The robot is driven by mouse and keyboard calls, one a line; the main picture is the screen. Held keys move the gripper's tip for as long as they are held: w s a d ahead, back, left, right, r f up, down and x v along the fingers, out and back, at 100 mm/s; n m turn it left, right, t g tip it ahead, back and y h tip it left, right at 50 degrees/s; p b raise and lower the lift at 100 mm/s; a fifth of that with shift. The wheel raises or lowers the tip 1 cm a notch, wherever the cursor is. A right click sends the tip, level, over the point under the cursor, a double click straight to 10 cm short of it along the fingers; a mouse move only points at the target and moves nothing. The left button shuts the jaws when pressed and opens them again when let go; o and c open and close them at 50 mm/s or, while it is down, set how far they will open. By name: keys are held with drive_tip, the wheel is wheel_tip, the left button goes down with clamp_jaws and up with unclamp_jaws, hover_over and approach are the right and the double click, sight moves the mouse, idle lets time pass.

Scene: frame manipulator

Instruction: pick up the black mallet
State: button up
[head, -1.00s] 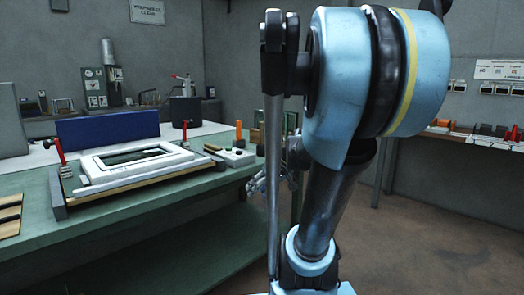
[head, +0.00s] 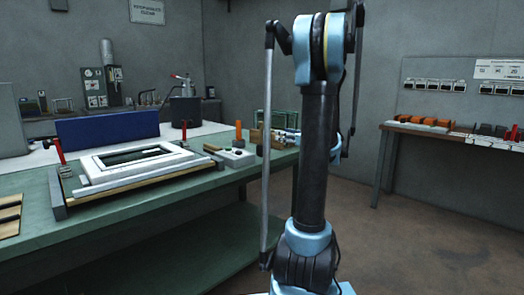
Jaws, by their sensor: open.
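I cannot pick out a black mallet with certainty. Dark, long pieces lie on a light wooden board (head: 9,228) at the left edge of the green workbench (head: 120,225), cut off by the picture's edge. A small tool with a brown handle (head: 212,148) lies beside the white frame (head: 110,171), too small to name surely. My arm stands upright in the middle of the head view. My gripper does not show; it is out of the picture or hidden behind the arm.
Red clamps (head: 58,151) stand by the frame. A white control box (head: 237,157), an orange cylinder (head: 238,132) and a blue panel (head: 108,136) are on the bench. A shelf with orange parts (head: 423,121) is at right. The floor (head: 420,220) between is clear.

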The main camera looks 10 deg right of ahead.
approach(263, 129)
drive_tip(key=x, duration=0.6)
drive_tip(key=shift+w+a, duration=0.1)
drive_tip(key=shift+a, duration=0.1)
drive_tip(key=shift+d+x, duration=0.25)
drive_tip(key=shift+x, duration=2.35)
drive_tip(key=shift+w, duration=0.15)
drive_tip(key=shift+c, duration=0.2)
clamp_jaws()
